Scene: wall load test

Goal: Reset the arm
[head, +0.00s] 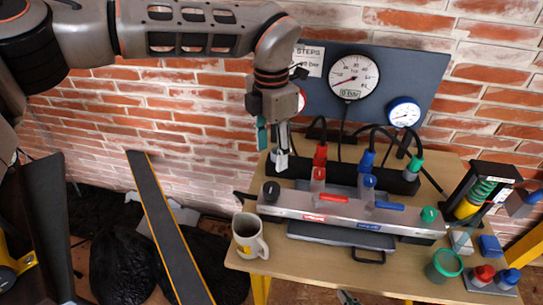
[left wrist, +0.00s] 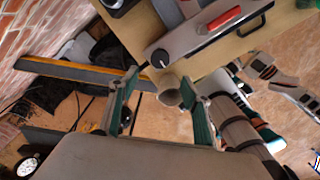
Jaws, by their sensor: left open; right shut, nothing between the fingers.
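My left arm reaches in from the upper left in the head view. My left gripper (head: 273,145) hangs above the back left of the bench, in front of the gauge board. It is open and empty, with green pads on its fingers; in the left wrist view (left wrist: 158,115) the fingers stand apart with nothing held. The tip of my right gripper (head: 347,297) just shows at the bottom edge, in front of the bench. It is shut and empty. Most of my right arm is outside the head view.
A wooden bench (head: 241,264) carries a grey manifold (head: 280,203) with red, blue and green knobs. A mug (head: 249,237) stands at its left edge, a green cup (head: 444,267) at right. Behind are a gauge board (head: 428,72) and brick wall. A dark beam (head: 165,225) leans at left.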

